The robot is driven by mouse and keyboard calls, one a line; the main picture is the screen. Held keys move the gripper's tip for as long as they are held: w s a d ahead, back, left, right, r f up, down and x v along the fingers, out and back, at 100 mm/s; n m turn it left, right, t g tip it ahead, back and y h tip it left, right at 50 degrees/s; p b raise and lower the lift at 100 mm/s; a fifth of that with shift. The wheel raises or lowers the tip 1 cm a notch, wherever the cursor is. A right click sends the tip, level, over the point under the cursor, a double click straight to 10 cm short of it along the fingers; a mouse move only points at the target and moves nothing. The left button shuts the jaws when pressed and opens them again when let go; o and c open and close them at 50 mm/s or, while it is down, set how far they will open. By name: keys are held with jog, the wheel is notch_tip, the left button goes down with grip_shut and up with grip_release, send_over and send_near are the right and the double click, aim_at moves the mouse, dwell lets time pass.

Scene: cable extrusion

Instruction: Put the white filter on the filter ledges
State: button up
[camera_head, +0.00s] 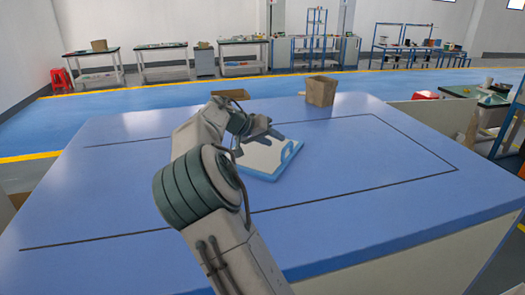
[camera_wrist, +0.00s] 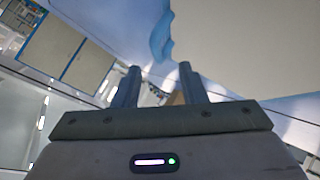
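A flat white panel with a blue rim and a blue handle (camera_head: 291,150) lies on the blue table, near its middle, in the head view. I cannot tell whether it is the white filter or the piece that bears the ledges. My gripper (camera_head: 265,127) is just above the panel's far part and hides some of it. In the wrist view, my gripper (camera_wrist: 156,84) has its two fingers apart with nothing held between them. A large pale flat surface (camera_wrist: 245,45) with a blue edge piece (camera_wrist: 161,38) fills the upper right there. No ledges can be made out.
The blue table (camera_head: 370,215) has dark lines on it and is mostly bare around the panel. A brown open box (camera_head: 321,91) stands at its far edge, with another brown box (camera_head: 235,94) to its left. Workbenches line the far wall.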

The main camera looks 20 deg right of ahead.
aim_at(287, 145)
jog(key=shift+x, duration=0.95)
jog(key=x, duration=0.1)
jog(key=p+x, duration=0.1)
jog(key=x, duration=0.1)
jog(key=p+x, duration=0.1)
jog(key=shift+s+d+f, duration=0.15)
jog(key=shift+d, duration=0.3)
jog(key=shift+d+f, duration=0.2)
jog(key=shift+f, duration=0.1)
jog(key=shift+c, duration=0.4)
grip_shut()
